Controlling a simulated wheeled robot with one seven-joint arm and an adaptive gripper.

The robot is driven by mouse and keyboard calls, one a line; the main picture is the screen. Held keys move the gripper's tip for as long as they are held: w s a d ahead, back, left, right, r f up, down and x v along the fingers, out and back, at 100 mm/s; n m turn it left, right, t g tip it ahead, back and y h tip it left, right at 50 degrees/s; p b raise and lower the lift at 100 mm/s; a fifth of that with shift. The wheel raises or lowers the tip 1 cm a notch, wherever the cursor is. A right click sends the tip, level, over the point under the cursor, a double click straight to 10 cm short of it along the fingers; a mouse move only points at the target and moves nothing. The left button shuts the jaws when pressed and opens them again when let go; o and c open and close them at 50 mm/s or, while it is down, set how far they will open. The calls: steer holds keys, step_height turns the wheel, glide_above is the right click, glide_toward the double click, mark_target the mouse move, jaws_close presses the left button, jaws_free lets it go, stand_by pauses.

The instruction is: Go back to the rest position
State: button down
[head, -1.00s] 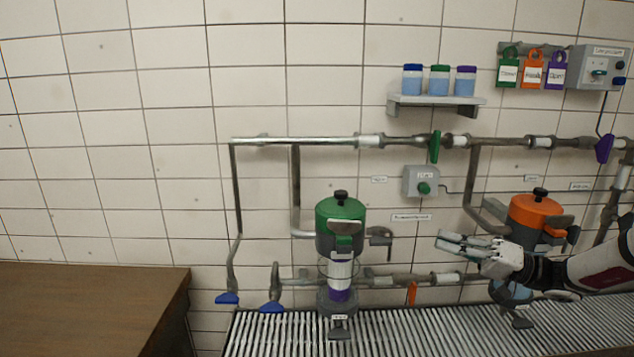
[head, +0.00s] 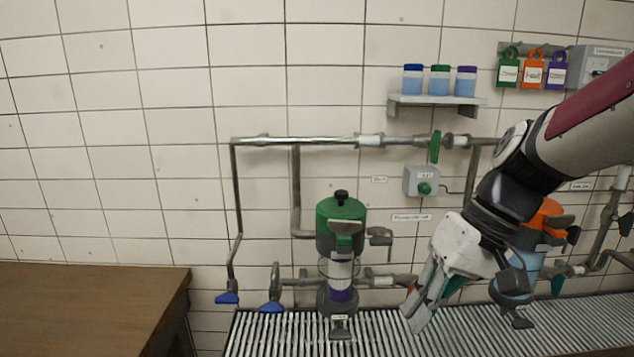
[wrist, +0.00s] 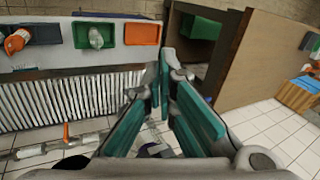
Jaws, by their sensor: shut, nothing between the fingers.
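My gripper (head: 417,312) is right of centre in the head view, pointing down and to the left above the slatted grate (head: 380,335). Its fingers are closed with nothing held between them. In the wrist view the gripper's teal-padded fingers (wrist: 165,70) come together at their tips. My arm comes in from the right edge of the head view and covers part of the orange-lidded unit (head: 548,215) and the pipes behind it.
A green-lidded unit (head: 340,225) stands left of my gripper. A brown table (head: 90,300) is at the far left. A shelf (head: 437,100) holds three jars. The wrist view shows a green tray (wrist: 78,36), an orange tray (wrist: 142,33) and a brown cabinet (wrist: 265,60).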

steer(key=s+d+r+m+t+h, duration=0.1)
steer(key=s+d+t+h, duration=0.1)
steer(key=s, duration=0.3)
steer(key=s+d+r+t+h, duration=0.2)
steer(key=s+d+t+h, duration=0.1)
steer(key=s, duration=0.2)
steer(key=shift+s+r+m, duration=0.25)
steer(key=shift+r+m, duration=0.05)
steer(key=shift+m, duration=0.1)
